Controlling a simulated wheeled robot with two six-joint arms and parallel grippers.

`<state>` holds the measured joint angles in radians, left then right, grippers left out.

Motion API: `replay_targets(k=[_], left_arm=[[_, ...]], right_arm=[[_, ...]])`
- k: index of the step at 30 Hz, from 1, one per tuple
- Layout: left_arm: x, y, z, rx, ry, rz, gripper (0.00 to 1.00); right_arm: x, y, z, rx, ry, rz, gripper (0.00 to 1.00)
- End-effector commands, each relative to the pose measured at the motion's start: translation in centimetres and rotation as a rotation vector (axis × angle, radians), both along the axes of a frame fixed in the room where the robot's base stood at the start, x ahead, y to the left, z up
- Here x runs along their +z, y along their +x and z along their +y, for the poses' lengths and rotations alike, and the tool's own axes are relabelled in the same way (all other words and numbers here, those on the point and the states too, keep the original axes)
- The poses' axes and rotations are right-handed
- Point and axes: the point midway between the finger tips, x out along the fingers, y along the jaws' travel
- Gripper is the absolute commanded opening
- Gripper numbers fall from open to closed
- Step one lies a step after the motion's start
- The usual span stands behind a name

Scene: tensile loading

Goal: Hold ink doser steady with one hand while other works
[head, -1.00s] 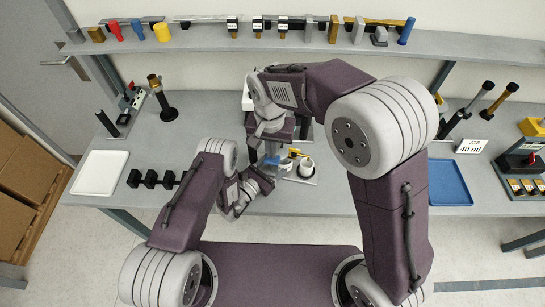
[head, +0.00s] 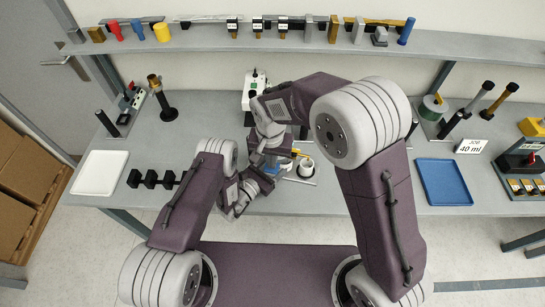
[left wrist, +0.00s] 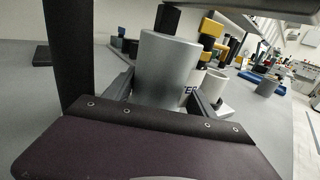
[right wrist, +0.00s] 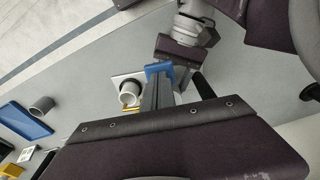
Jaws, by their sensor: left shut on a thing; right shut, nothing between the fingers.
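In the left wrist view, my left gripper (left wrist: 163,102) is shut on a plain grey cylinder (left wrist: 168,62) standing upright between its fingers. I cannot tell for certain whether this is the ink doser. My right gripper (right wrist: 157,92) is shut and empty, pointing down at the table near a blue part (right wrist: 158,69). A white cup (right wrist: 130,91) with a yellow piece beside it stands close to its fingertips. The white cup (head: 306,167) also shows in the head view, on a small plate. My arms hide most of this spot in the head view.
A white tray (head: 98,173) lies at the left of the table, with black blocks (head: 151,179) near it. A blue tray (head: 443,182) and a "40 ml" card (head: 471,146) are at the right. A white machine (head: 253,92) stands behind my right arm.

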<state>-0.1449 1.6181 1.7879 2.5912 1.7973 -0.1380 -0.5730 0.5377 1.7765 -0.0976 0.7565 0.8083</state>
Motion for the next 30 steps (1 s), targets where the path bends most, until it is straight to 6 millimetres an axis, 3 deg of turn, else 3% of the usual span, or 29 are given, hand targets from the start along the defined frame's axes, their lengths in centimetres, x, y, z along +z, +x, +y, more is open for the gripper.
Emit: replay_targets(k=[15,23,30], left_arm=[[0.0,0.0,0.0,0.0,0.0,-0.001,0.0],[0.0,0.0,0.0,0.0,0.0,-0.001,0.0],[0.1,0.0,0.0,0.0,0.0,-0.002,0.0]], right_arm=[[-0.5,-0.1,0.0,0.0,0.0,-0.001,0.0],[0.5,-2.9,0.5,0.001,0.0,0.0,0.0],[0.5,-3.0,0.5,-0.001,-0.001,0.0,0.0]])
